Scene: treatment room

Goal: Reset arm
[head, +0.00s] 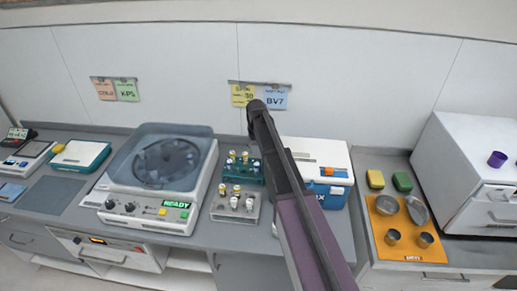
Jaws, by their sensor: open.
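My arm (290,190) rises from the bottom edge, right of the middle, and leans up and to the left across the counter. It has a purple lower part and a dark upper part that ends in a black tip in front of the wall. I cannot make out any gripper fingers there, so my gripper does not show. The arm hides part of the blue and white cool box (325,172) behind it.
A centrifuge (148,205) with a READY display stands left of the arm. Tube racks (235,206) with several capped tubes sit close beside the arm. An orange tray (401,247) with metal cups and a white cabinet (455,165) stand at right. Notes hang on the wall.

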